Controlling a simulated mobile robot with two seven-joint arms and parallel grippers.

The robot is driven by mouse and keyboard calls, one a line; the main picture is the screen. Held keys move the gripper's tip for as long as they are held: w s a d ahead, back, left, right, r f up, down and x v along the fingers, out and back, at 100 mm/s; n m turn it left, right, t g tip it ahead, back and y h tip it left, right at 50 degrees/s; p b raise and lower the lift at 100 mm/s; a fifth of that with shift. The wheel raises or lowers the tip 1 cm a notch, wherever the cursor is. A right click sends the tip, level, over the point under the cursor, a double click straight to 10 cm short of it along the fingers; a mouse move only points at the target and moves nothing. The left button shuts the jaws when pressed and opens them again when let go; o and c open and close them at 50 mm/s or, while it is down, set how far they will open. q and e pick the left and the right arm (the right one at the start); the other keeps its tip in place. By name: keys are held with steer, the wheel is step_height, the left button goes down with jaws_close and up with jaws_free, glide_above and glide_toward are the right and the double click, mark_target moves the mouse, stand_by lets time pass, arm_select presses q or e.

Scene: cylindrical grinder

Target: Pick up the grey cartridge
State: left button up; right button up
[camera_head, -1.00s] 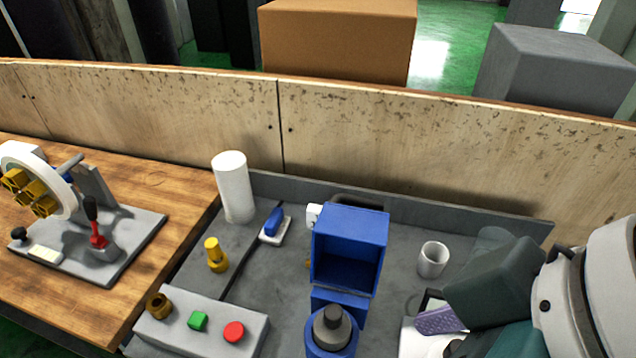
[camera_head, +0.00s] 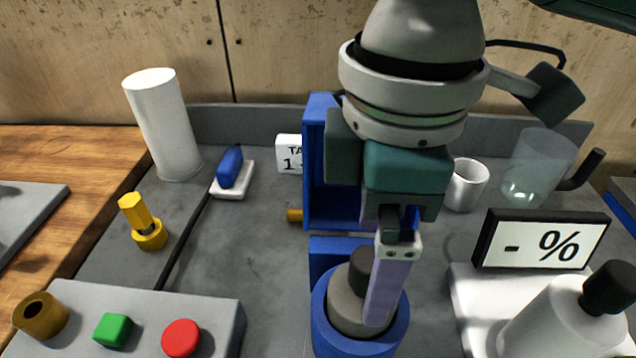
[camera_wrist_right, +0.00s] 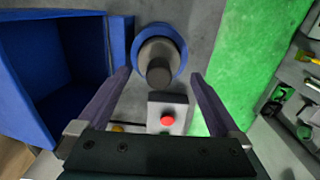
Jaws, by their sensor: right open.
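The grey cartridge (camera_head: 345,306) is a squat grey cylinder with a dark knob on top. It sits upright in the round blue holder (camera_head: 322,325) at the bottom middle of the head view. My right gripper (camera_head: 379,318) points down in front of it, and its near finger hides the cartridge's right side. In the right wrist view the cartridge (camera_wrist_right: 160,54) and holder rim (camera_wrist_right: 181,68) show between and just beyond the fingertips (camera_wrist_right: 161,76). The gripper is open, with nothing held; I cannot tell whether a finger touches the cartridge. My left gripper is out of view.
An open blue box (camera_head: 318,215) stands right behind the holder. A button panel (camera_head: 225,312) lies left. A white bottle (camera_head: 560,318) and percent display (camera_head: 540,241) stand right. A white cup (camera_head: 466,186) and glass beaker (camera_head: 538,165) are behind. Grey tray floor (camera_head: 250,255) is free left.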

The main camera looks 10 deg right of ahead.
mark_target(364, 288)
step_height(364, 288, down, 7)
steer(key=shift+r, duration=0.1)
jaws_close()
stand_by(1.0)
